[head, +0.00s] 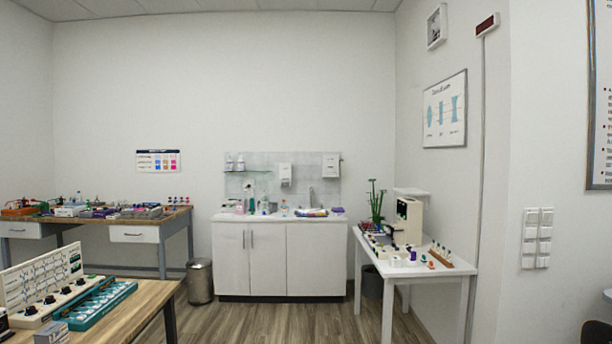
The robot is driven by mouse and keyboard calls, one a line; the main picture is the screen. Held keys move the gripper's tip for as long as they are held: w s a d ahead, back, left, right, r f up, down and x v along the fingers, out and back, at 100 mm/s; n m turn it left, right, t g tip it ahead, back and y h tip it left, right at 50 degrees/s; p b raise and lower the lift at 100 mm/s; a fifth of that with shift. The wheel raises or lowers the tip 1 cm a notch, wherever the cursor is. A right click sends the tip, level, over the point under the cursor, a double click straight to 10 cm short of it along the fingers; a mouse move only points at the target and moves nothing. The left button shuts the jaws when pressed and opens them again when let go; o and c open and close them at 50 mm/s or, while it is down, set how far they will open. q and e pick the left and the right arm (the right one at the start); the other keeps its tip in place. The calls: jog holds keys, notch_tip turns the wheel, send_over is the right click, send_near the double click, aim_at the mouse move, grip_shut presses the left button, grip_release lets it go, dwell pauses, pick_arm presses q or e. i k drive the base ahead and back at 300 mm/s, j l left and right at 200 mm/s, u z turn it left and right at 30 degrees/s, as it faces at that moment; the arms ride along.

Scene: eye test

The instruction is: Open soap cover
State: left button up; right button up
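Two white wall-mounted boxes hang on the grey splashback above the sink counter. The left box (285,173) has a smaller dark part below it. The right box (331,165) hangs higher. Either could be a soap dispenser; I cannot tell which, and no lid edge is clear at this distance. White bottles (240,162) stand on a small shelf left of them. Neither of my grippers is in view.
A white cabinet (265,262) carries the sink counter with bottles and a tap (312,197). A bin (199,281) stands left of it. A white table (432,270) with a plant is at the right. A wooden table (140,300) is front left. The middle floor is clear.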

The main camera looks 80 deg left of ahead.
aim_at(284, 170)
jog(key=u, duration=2.7)
jog(key=i, duration=6.7)
jog(key=l+z, duration=0.05)
jog(key=l, duration=0.1)
